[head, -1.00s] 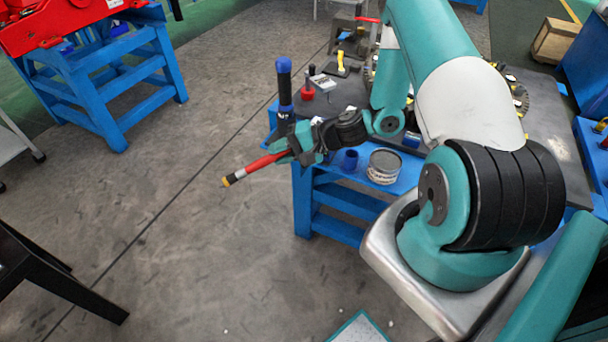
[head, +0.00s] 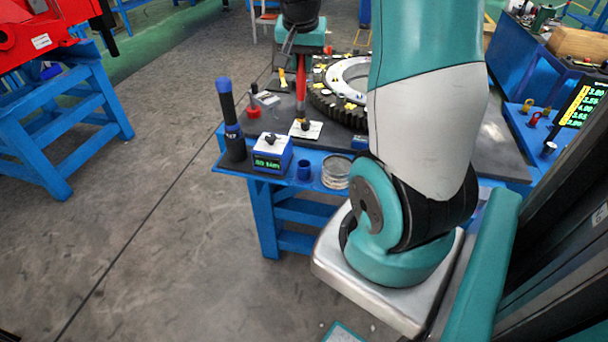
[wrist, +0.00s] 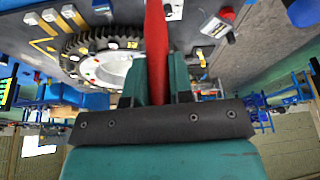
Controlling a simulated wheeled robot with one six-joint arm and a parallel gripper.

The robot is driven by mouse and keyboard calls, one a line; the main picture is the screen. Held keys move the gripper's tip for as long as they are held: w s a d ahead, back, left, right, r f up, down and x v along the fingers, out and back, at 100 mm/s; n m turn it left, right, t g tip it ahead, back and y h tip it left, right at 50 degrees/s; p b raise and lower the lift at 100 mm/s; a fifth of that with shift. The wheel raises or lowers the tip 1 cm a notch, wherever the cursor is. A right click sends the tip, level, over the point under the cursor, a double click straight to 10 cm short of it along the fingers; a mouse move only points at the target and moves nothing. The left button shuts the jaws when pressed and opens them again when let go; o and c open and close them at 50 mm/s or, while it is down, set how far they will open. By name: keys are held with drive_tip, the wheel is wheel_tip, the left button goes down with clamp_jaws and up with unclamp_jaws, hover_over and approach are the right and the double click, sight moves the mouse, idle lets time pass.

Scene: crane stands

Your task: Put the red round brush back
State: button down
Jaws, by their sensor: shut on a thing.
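The red round brush (head: 301,83) hangs upright below my gripper (head: 303,50) in the head view, above the dark table top. The brush's far end is cut off by the top edge there.
On the blue front ledge stand a black-and-blue cylinder (head: 231,125), a blue display box (head: 272,154), a small blue cup (head: 304,169) and a round clear dish (head: 336,172).

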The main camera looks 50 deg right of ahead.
drive_tip(key=shift+s+d, duration=0.1)
drive_tip(key=shift+s, duration=0.15)
wheel_tip(320, 180, down, 19)
drive_tip(key=p, duration=0.3)
drive_tip(key=shift+p, duration=0.3)
drive_tip(key=c, duration=1)
unclamp_jaws()
drive_tip(key=shift+f, duration=0.1)
